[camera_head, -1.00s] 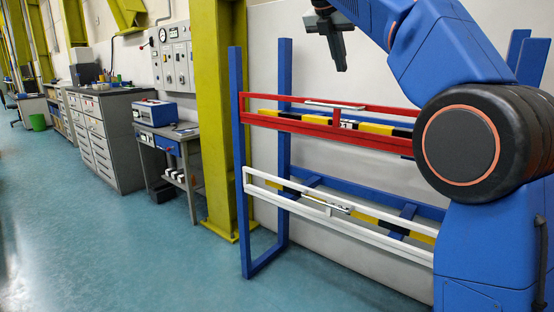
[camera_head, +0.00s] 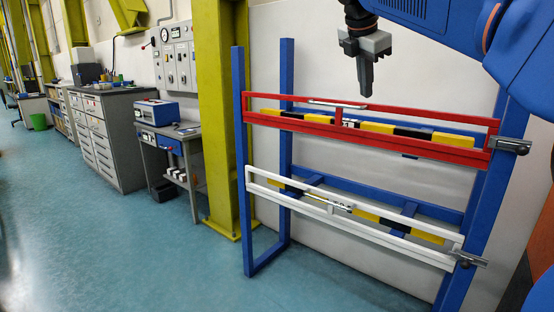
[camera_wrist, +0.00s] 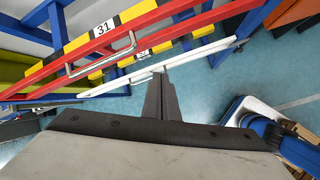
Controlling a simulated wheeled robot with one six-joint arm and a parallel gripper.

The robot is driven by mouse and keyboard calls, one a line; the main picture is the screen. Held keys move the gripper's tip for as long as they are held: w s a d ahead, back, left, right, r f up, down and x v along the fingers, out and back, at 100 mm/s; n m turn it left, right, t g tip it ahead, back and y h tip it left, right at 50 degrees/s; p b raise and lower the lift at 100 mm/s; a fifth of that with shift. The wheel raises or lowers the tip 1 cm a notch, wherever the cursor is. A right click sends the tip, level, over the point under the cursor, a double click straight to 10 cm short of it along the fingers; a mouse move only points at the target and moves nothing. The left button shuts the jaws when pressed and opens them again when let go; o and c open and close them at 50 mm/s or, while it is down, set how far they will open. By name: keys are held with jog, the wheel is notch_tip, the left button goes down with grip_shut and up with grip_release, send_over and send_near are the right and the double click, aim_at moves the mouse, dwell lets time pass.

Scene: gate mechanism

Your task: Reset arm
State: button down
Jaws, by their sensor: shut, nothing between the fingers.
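My gripper (camera_head: 365,82) is shut and empty, pointing down above the red gate bar. In the wrist view my gripper's fingers (camera_wrist: 161,98) are closed together, apart from the gate. The red gate (camera_head: 400,146) with yellow and black stripes spans the blue frame (camera_head: 287,150), its right end at a metal latch (camera_head: 510,145). The white gate (camera_head: 385,240) lies below it, with a latch (camera_head: 468,260) at its right end. In the wrist view the red gate (camera_wrist: 160,17) carries a silver handle (camera_wrist: 100,58) and a "31" label (camera_wrist: 104,27).
A yellow-green column (camera_head: 220,120) stands left of the frame. A grey workbench (camera_head: 180,165) with a blue box (camera_head: 156,112) and drawer cabinets (camera_head: 115,140) stand further left. The blue-green floor (camera_head: 130,250) at the front left is clear.

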jog(key=s+d+f+m+y, duration=0.1)
jog(key=s+d+f+m, duration=0.2)
jog(key=s+f+m, duration=0.8)
jog(key=s+d+f+m+y, duration=0.2)
jog(key=s+f+m, duration=0.9)
jog(key=s+f, duration=1.2)
notch_tip(320, 180, down, 7)
jog(key=shift+d+f, duration=0.2)
jog(key=shift+d, duration=0.45)
jog(key=shift+r, duration=0.15)
